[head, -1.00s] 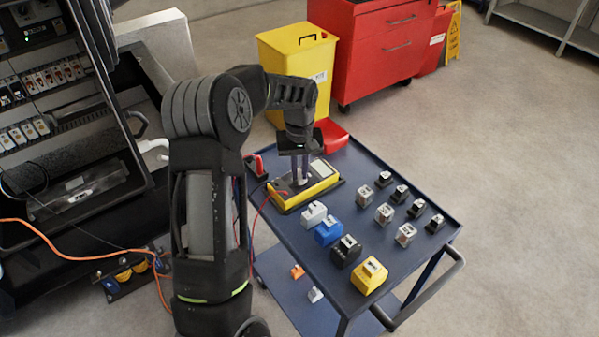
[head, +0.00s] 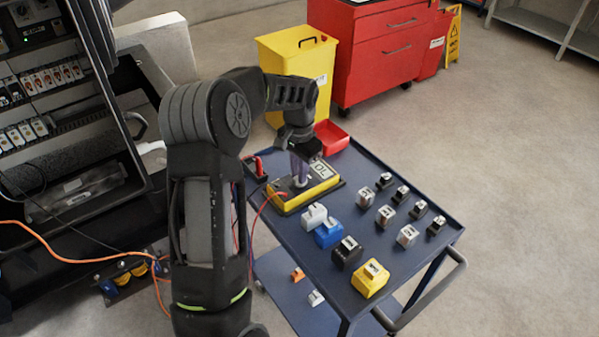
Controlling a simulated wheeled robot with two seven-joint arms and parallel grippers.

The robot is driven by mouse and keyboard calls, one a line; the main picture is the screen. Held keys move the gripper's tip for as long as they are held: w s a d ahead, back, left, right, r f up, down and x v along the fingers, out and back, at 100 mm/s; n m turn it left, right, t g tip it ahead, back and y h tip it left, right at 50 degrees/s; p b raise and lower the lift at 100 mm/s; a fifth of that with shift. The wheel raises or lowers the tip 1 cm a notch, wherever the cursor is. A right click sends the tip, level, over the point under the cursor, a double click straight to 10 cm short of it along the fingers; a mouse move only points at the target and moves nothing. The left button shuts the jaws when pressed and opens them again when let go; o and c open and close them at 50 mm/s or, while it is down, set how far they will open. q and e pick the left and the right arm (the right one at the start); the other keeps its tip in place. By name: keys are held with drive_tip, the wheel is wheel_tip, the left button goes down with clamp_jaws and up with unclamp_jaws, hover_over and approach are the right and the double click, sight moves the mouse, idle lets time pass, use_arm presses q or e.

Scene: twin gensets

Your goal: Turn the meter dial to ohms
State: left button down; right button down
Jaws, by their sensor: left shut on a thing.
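The yellow and black meter (head: 282,203) lies on the blue cart top near its far left corner. Its grey display (head: 322,170) reads "OL". My left gripper (head: 299,176) points down over the meter and is shut on the dial (head: 301,182), which the fingers partly hide. The dial's exact setting is too small to read. A red lead runs from the meter's near left side. My right gripper does not show.
On the cart (head: 299,240), white, blue (head: 328,234), black (head: 347,252) and yellow (head: 371,278) blocks stand near the meter, with several small grey and black parts to the right. A red tray (head: 332,138) sits behind. An open cabinet (head: 60,130) stands left.

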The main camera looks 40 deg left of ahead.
use_arm(q)
drive_tip(key=shift+m, duration=0.9)
drive_tip(key=c, duration=1.4)
unclamp_jaws()
drive_tip(key=shift+c, duration=0.2)
drive_tip(key=shift+r, duration=0.15)
wheel_tip(320, 180, up, 8)
drive_tip(key=shift+f+b, duration=0.2)
drive_tip(key=shift+b, duration=0.25)
